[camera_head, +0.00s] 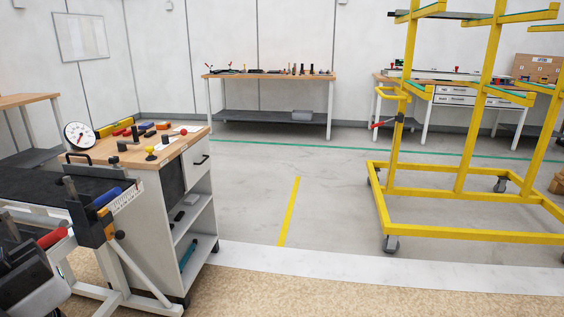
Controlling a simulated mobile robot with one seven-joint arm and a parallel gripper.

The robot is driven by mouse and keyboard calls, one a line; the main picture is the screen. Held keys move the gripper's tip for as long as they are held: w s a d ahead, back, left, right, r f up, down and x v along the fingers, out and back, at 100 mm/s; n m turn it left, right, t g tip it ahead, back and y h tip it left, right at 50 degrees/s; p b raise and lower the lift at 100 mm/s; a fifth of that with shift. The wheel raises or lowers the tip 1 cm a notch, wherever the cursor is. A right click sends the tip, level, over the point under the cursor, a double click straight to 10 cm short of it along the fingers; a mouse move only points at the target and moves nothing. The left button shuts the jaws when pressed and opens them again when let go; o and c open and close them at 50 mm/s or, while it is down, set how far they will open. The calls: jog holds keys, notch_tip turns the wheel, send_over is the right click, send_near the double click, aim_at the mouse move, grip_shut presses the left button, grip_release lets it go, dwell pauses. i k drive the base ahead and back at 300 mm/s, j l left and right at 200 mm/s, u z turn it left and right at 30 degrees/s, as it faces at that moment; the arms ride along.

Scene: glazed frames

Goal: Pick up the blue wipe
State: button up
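I cannot make out a blue wipe for certain. A small blue item (107,196) shows at the edge of the dark bench at the left, beside a clamp-like fixture. A teal item (188,253) lies on the lowest shelf of the white cabinet (203,185); it is too small to tell what it is.
The cabinet's wooden top (185,143) holds several small tools and a round dial (78,135). A workbench (270,76) stands at the back wall, another (450,85) at the right. A yellow wheeled rack (470,237) stands at right. The middle floor (335,200) is clear.

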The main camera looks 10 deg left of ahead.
aim_at(146, 126)
jog(key=i, duration=5.15)
jog(key=i+u, duration=0.3)
jog(key=i, duration=0.15)
jog(key=i+l+u, duration=0.25)
jog(key=i, duration=0.15)
jog(key=u, duration=2.75)
jog(key=i+u, duration=0.25)
jog(key=u, duration=0.15)
